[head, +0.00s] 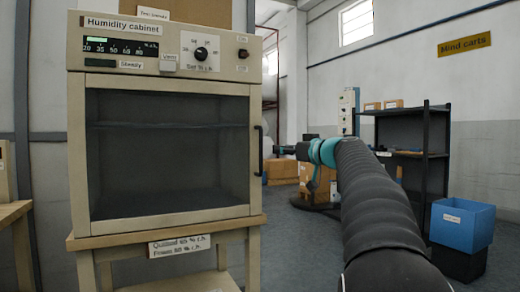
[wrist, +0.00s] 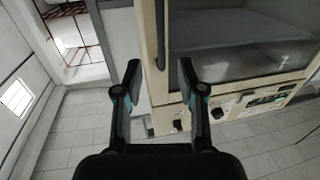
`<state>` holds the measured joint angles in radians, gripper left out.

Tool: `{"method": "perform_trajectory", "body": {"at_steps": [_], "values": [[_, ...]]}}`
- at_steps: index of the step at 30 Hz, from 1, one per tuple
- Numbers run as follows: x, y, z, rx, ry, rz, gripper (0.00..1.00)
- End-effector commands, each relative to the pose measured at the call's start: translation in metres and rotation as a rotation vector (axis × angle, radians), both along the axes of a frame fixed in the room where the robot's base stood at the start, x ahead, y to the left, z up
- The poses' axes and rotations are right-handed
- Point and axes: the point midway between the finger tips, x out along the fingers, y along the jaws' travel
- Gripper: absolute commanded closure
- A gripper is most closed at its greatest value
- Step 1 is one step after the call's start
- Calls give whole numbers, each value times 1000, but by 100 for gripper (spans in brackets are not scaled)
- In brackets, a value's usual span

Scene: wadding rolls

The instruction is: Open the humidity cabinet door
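The humidity cabinet (head: 160,140) stands at left in the head view, with its glazed door (head: 165,150) shut. The door's dark upright handle (head: 258,150) is on the door's right edge. My gripper (head: 280,150) is just right of the handle, with a small gap showing in this view. In the wrist view my gripper (wrist: 158,72) is open. The cabinet appears upside down there, its control panel (wrist: 245,103) low in the picture. The dark handle (wrist: 161,35) shows between and beyond the two fingertips. No contact is visible.
The cabinet rests on a wooden stand (head: 170,250). A black shelf (head: 425,150) and a blue bin (head: 462,225) stand at right. Cardboard boxes (head: 282,170) are behind my arm. Floor in front of the cabinet's right side looks clear.

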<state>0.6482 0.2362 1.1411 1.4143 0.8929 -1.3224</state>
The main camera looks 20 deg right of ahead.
Motion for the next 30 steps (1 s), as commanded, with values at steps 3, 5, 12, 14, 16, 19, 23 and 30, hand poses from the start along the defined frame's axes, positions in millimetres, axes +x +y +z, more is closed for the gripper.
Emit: {"method": "perform_trajectory", "body": {"at_steps": [3,5,12,14,16,19,23,30], "values": [[23,6,2,2,1,3,61],[34,9,2,2,3,3,61],[76,19,3,1,2,3,61],[86,21,2,1,2,2,61],[95,24,2,1,2,3,61],[104,25,2,2,1,1,61],[112,27,0,1,2,1,61],[114,28,0,1,1,0,61]]}}
